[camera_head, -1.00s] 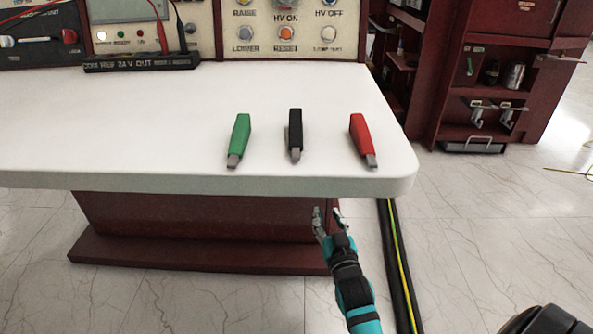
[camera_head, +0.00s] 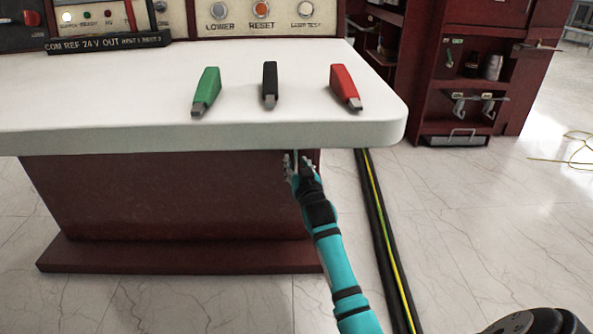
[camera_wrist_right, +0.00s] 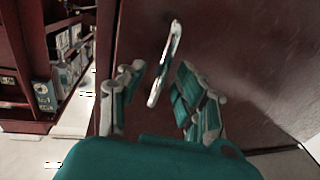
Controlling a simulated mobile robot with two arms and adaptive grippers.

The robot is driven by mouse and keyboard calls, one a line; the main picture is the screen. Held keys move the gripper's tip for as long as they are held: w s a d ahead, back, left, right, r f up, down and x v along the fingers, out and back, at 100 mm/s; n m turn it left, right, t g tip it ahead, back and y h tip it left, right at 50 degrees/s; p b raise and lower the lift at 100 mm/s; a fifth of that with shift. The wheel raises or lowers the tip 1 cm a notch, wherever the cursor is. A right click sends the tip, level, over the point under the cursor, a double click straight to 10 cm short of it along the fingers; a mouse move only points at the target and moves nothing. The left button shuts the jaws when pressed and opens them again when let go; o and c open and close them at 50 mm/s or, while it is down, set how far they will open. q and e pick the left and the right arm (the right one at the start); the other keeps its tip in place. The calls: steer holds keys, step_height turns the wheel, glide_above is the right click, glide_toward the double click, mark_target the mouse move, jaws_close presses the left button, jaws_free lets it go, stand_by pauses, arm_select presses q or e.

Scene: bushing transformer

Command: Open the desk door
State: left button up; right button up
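The desk door (camera_head: 160,195) is a dark red panel under the white desk top, and it looks shut. In the right wrist view the door (camera_wrist_right: 240,60) fills much of the frame, with an upright metal handle (camera_wrist_right: 165,62) on it. My right gripper (camera_head: 298,163) is at the panel's right end, just below the desk top edge. In the wrist view the right gripper (camera_wrist_right: 160,92) is open, with its fingers apart on either side of the handle's lower part. Contact with the handle cannot be told. My left gripper is not in view.
The white desk top (camera_head: 120,100) overhangs the door and carries green (camera_head: 206,90), black (camera_head: 269,84) and red (camera_head: 344,86) clips. A black cable (camera_head: 385,240) with a yellow-green strip runs along the floor at right. A dark red cabinet (camera_head: 470,70) stands behind right.

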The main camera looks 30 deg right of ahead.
steer(key=shift+w+d, duration=0.1)
steer(key=shift+w, duration=0.05)
jaws_close()
stand_by(0.4)
